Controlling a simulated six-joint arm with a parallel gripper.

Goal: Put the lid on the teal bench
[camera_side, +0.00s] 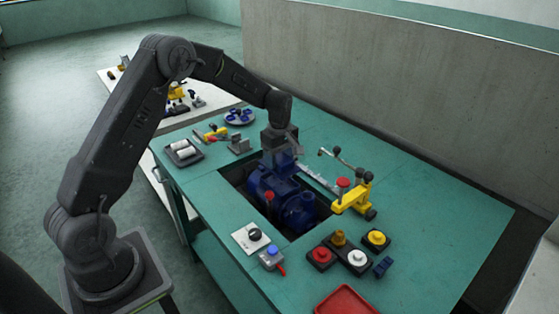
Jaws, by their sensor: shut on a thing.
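The teal bench (440,215) fills the middle of the view, with a dark rectangular recess in its top. A blue pump (284,196) sits in this recess. My gripper (284,158) points down just above the rear part of the pump. It is shut on a small blue part, which appears to be the lid (283,162). The fingers hide much of it, and I cannot tell whether it touches the pump or is clear of it.
A yellow clamp (353,193) with a red knob stands right of the recess. Push buttons (351,255) and a red tray (346,301) are at the front. A grey tray (183,152) and a round dish (240,116) lie at the back left. The bench's right side is clear.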

